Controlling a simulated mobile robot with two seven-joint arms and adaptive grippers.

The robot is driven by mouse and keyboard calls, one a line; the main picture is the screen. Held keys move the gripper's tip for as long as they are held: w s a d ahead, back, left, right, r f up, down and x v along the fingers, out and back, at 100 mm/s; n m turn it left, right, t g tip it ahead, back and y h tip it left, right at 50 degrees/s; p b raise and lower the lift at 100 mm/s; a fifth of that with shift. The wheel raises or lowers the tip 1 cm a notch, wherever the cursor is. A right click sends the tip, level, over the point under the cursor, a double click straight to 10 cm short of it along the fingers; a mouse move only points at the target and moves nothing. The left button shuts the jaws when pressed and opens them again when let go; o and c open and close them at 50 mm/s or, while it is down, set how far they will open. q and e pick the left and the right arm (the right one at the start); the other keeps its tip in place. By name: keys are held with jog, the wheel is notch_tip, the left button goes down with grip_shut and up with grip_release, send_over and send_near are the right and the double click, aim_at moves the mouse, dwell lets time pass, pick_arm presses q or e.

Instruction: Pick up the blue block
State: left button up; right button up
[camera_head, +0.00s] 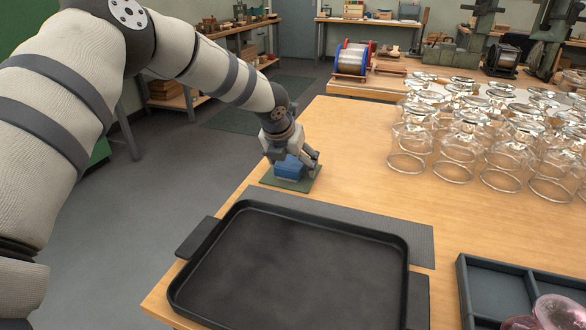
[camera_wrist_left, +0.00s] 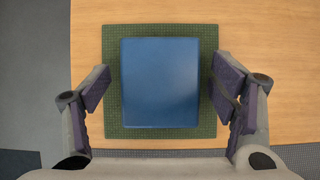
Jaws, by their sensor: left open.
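The blue block (camera_head: 289,167) sits on a small green mat (camera_head: 297,183) near the left edge of the wooden table. My left gripper (camera_head: 293,161) is directly over the block and open, with a finger on either side of it. In the left wrist view, the blue block (camera_wrist_left: 160,82) lies between the two fingers of the left gripper (camera_wrist_left: 165,98). A gap shows on both sides, and the green mat (camera_wrist_left: 205,120) shows around the block. My right gripper is not in view.
A black tray (camera_head: 290,260) with handles lies in front of the mat, on a grey sheet (camera_head: 420,240). Many upturned glasses (camera_head: 457,155) stand to the right. A dark divided box (camera_head: 490,290) is at the lower right. Bare table (camera_head: 355,160) lies between mat and glasses.

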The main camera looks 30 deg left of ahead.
aim_at(292, 160)
pick_arm(q)
jog(key=shift+r, duration=0.2)
jog(key=c, duration=1.3)
notch_tip(292, 160, up, 3)
jog(key=shift+w+f, duration=0.1)
jog(key=shift+f, duration=0.05)
jog(key=s+d+r+p, duration=0.1)
jog(key=s+d+r, duration=0.1)
jog(key=d+r, duration=0.1)
jog(key=s+d+r+p, duration=0.1)
jog(key=s+d+r, duration=0.2)
jog(key=d+r, duration=0.1)
jog(key=s+d+r+p, duration=0.1)
jog(key=s+d+r, duration=0.2)
jog(key=d, duration=0.1)
jog(key=shift+d+r, duration=0.15)
jog(key=shift+d, duration=0.15)
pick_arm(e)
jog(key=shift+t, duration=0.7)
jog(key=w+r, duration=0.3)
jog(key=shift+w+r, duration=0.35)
